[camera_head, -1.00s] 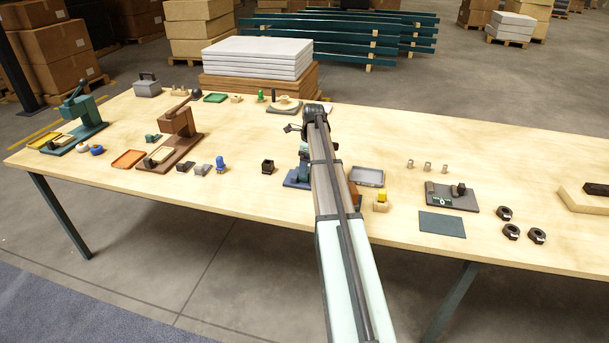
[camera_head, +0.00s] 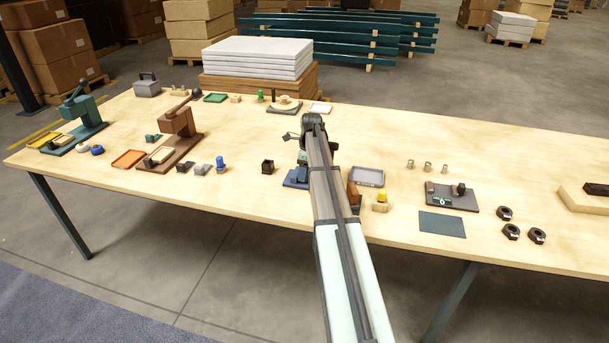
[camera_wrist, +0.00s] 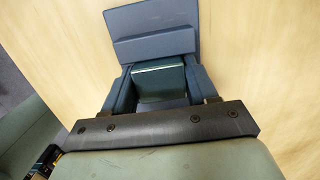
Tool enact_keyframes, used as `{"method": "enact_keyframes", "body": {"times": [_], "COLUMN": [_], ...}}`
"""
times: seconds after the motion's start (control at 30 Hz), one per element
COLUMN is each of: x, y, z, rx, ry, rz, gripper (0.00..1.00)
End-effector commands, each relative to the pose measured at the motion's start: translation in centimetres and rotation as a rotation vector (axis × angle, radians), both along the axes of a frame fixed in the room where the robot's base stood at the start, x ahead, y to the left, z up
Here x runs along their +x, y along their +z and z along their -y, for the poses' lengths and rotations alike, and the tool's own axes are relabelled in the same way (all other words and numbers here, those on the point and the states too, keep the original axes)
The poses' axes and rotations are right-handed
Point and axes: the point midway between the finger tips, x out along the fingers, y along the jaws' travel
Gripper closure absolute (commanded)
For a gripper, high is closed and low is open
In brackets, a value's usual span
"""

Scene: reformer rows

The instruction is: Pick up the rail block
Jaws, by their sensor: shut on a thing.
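The rail block appears to be the dark green block (camera_wrist: 158,78) in the middle of the wrist view. My gripper (camera_wrist: 160,92) is shut on it, with a finger on either side. Just beyond it lies a slate-blue base (camera_wrist: 155,20) with a raised bar across it. Whether the block still touches the base I cannot tell. In the head view the blue base (camera_head: 297,178) shows at the table's middle, and my arm hides the block and most of my gripper.
A grey tray (camera_head: 367,177) and a yellow-topped block (camera_head: 381,202) stand close right of my arm. A small dark box (camera_head: 268,167) stands to the left. A brown press (camera_head: 178,125) is further left. A dark fixture plate (camera_head: 452,198) lies to the right. Table behind the grey tray is clear.

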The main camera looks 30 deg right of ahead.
Motion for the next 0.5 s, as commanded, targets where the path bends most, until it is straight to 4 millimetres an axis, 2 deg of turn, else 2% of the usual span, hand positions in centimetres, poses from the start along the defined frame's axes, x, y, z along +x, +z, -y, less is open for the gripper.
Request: {"method": "enact_keyframes", "body": {"times": [0.03,0.13,0.37,0.5], "x": [0.0,0.0,0.0,0.0], "y": [0.0,0.0,0.1,1.1], "z": [0.0,0.0,0.0,0.0], "rx": [0.000,0.000,0.000,0.000], "ry": [0.000,0.000,0.000,0.000], "rz": [0.000,0.000,0.000,0.001], "gripper": [0.66,0.75,0.75,0.75]}}
